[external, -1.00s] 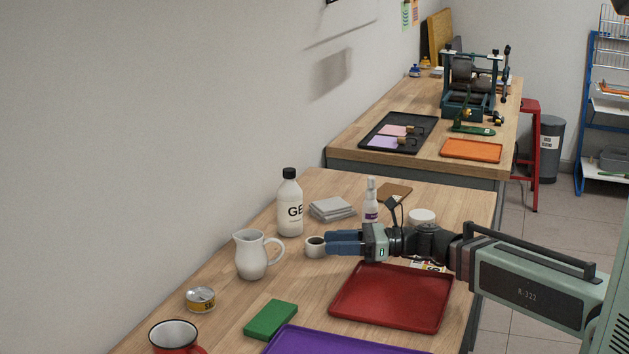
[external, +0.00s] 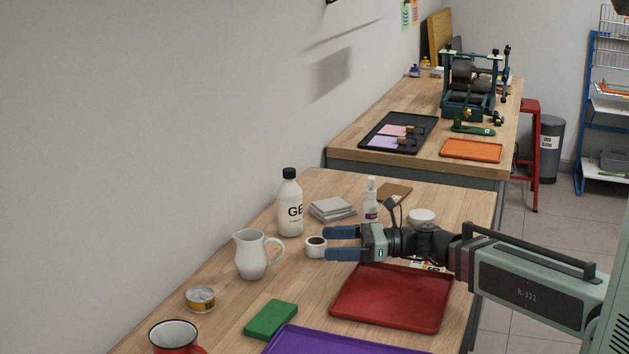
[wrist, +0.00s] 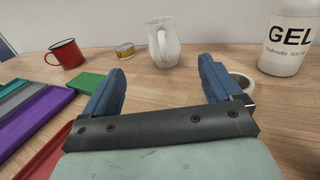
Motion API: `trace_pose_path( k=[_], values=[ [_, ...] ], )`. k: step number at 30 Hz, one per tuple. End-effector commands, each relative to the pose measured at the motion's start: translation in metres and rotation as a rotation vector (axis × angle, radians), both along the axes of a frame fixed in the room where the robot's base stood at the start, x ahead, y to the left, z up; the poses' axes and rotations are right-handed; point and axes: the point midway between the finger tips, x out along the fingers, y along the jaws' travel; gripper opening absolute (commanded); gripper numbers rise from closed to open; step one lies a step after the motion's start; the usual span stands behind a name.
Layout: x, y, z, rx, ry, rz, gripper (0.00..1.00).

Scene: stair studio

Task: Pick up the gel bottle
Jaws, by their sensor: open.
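The gel bottle (external: 290,208) is white with a black cap and dark "GEL" lettering. It stands upright near the wall, left of the grey stack in the external view. In the wrist view the gel bottle (wrist: 286,42) is at the upper right, its top cut off. My gripper (external: 342,243) has blue fingers spread apart and empty, to the right of and nearer the camera than the bottle. In the wrist view my gripper (wrist: 160,85) points toward the white pitcher, with the bottle outside the right finger.
A white pitcher (external: 254,254), a can (external: 200,299), a green block (external: 271,319) and a red tray (external: 392,297) are near. A grey stack (external: 332,209) and a spray bottle (external: 371,203) stand behind.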

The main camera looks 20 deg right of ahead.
Motion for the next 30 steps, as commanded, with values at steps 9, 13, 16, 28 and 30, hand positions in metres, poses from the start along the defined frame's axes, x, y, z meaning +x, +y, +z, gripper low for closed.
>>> trace_pose_path(
  k=[9, 13, 16, 28, 30],
  values=[
    [0.001, 0.043, 0.074, 0.017, -0.116, 0.066, 0.92],
    [0.012, 0.062, 0.115, 0.021, -0.181, 0.092, 0.92],
    [0.022, 0.077, 0.142, -0.016, -0.238, 0.111, 0.92],
    [0.078, 0.121, 0.213, -0.478, -0.590, 0.198, 0.92],
    [0.090, 0.121, 0.218, -0.605, -0.685, 0.218, 0.92]
  ],
)
